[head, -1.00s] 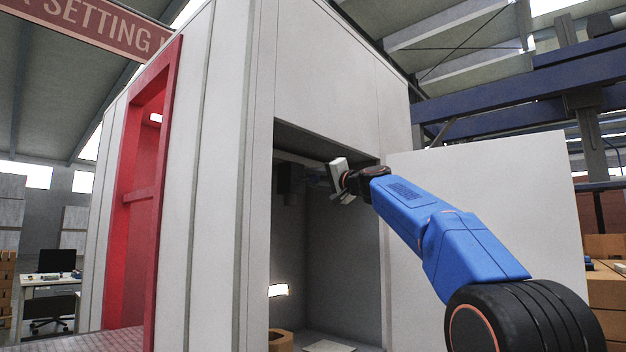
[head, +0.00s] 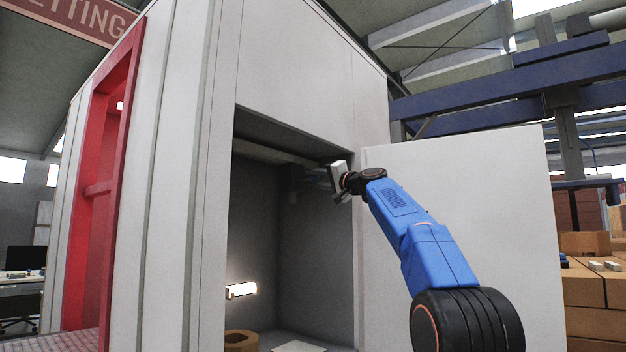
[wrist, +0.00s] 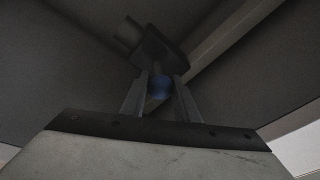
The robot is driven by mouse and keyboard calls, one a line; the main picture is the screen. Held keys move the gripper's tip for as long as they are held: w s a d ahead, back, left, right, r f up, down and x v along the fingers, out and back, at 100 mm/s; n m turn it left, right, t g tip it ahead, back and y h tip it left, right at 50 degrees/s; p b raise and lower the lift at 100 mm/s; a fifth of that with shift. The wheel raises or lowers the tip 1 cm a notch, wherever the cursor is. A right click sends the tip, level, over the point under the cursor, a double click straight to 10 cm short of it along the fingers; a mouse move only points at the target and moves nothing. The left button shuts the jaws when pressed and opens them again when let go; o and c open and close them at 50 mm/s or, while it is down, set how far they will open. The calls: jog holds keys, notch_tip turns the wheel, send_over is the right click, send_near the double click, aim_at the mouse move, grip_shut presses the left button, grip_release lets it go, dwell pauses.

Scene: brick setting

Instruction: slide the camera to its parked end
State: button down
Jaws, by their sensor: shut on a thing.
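The camera (wrist: 162,48) is a dark box with a short cylinder on one side, seen in the wrist view just beyond my fingertips. A blue knob (wrist: 160,87) on its near side sits between my fingers. My gripper (wrist: 161,98) is shut on this knob. In the head view my gripper (head: 335,181) is at the upper right of the cabinet opening. The camera is dim there, just left of the gripper under the opening's top. A pale rail (wrist: 215,45) runs diagonally past the camera in the wrist view. Its ends are hidden.
The white cabinet (head: 295,70) has its open door panel (head: 460,220) to the right of my arm. Inside are a lit lamp (head: 241,290), a tan ring-shaped block (head: 240,341) and a pale flat plate (head: 298,347) low down. The middle of the opening is clear.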

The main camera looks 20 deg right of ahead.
jog(key=shift+w+d, duration=0.1)
jog(key=shift+d, duration=0.1)
jog(key=c, duration=1.4)
grip_release()
jog(key=shift+d+f, duration=0.1)
jog(key=shift+d, duration=0.05)
jog(key=shift+s, duration=0.25)
jog(key=v, duration=1.7)
jog(key=shift+f, duration=0.1)
